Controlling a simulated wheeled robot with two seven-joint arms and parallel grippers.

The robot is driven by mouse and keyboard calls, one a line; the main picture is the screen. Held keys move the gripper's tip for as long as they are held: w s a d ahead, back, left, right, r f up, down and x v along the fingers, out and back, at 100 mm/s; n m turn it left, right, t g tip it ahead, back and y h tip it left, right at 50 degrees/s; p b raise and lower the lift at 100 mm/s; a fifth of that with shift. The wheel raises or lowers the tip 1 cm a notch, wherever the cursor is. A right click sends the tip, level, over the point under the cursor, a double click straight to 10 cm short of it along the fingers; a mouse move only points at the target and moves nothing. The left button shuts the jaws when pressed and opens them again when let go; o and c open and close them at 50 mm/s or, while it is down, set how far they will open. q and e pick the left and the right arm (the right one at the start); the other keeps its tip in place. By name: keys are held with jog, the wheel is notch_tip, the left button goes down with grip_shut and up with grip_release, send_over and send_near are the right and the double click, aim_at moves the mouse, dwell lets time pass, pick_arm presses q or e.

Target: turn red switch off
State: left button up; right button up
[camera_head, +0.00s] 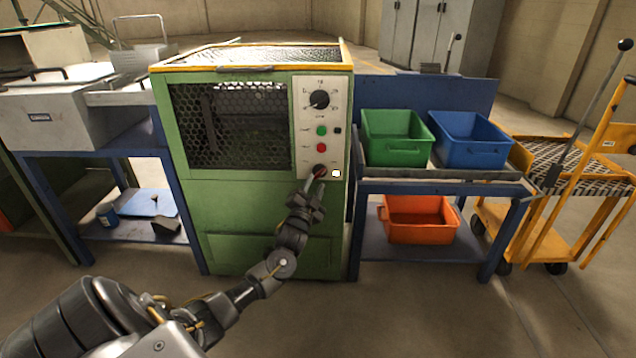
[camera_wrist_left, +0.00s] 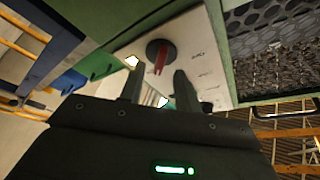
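The red switch (camera_head: 320,171) sits low on the white control panel (camera_head: 309,115) of the green furnace (camera_head: 230,225). It has a red handle on a dark round base, and the left wrist view shows it more closely (camera_wrist_left: 161,54). My left gripper (camera_head: 313,183) is right in front of the switch. In the left wrist view its two fingers (camera_wrist_left: 158,84) stand apart, with the handle's near end seen in line with the gap. I cannot tell whether either finger touches the handle. My right gripper is not in view.
A lit square lamp (camera_head: 336,173) is beside the switch. A red button (camera_head: 322,147), a green button (camera_head: 321,131) and a black knob (camera_head: 319,99) are above it. A blue table (camera_head: 440,188) with green (camera_head: 397,138) and blue bins (camera_head: 468,140) stands at the right.

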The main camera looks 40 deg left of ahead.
aim_at(319, 176)
pick_arm(q)
jog(key=shift+b+x, duration=0.4)
jog(key=shift+x, duration=1.5)
jog(key=shift+f, duration=0.1)
grip_shut()
